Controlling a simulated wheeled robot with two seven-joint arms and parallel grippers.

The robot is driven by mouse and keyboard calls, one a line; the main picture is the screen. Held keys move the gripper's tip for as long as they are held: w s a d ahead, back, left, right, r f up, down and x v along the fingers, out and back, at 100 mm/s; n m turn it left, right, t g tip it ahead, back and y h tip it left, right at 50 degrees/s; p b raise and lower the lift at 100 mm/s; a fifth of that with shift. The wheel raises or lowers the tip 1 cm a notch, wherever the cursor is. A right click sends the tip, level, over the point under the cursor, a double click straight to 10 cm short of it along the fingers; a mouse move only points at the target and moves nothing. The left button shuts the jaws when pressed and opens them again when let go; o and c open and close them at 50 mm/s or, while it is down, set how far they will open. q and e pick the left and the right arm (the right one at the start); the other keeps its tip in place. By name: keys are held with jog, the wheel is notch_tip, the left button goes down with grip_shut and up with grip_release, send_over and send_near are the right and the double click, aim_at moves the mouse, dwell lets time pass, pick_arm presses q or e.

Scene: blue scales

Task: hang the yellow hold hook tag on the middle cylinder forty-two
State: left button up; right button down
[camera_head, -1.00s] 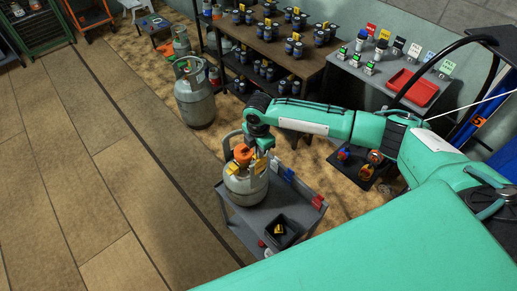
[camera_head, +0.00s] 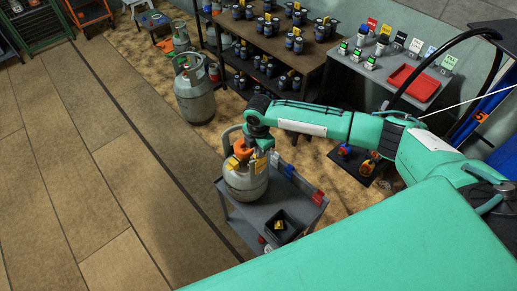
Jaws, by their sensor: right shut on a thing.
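A pale grey gas cylinder (camera_head: 245,186) with an orange part (camera_head: 242,150) at its valve stands upright on a grey cart. I cannot read a number on it. My right gripper (camera_head: 260,151) points down close beside the cylinder's top. It is shut on a small yellow tag (camera_head: 261,166), which hangs in front of the cylinder's upper side. A second yellow piece (camera_head: 232,163) shows at the left of the valve. The fingertips are small, and I cannot tell whether the tag touches the cylinder. My left gripper is not in view.
The grey cart (camera_head: 235,215) also carries a black bin (camera_head: 283,226) with a yellow item, and blue (camera_head: 288,170) and red (camera_head: 318,198) pieces along its right edge. Grey-green cylinders (camera_head: 194,97) stand behind. A shelf of small dark canisters is at the back. Floor at left is clear.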

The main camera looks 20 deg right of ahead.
jog(key=c, duration=1.5)
grip_release()
jog(key=shift+r+p, duration=2.55)
jog(key=shift+r, duration=0.1)
jog(key=shift+r+p, duration=0.45)
jog(key=shift+r, duration=0.65)
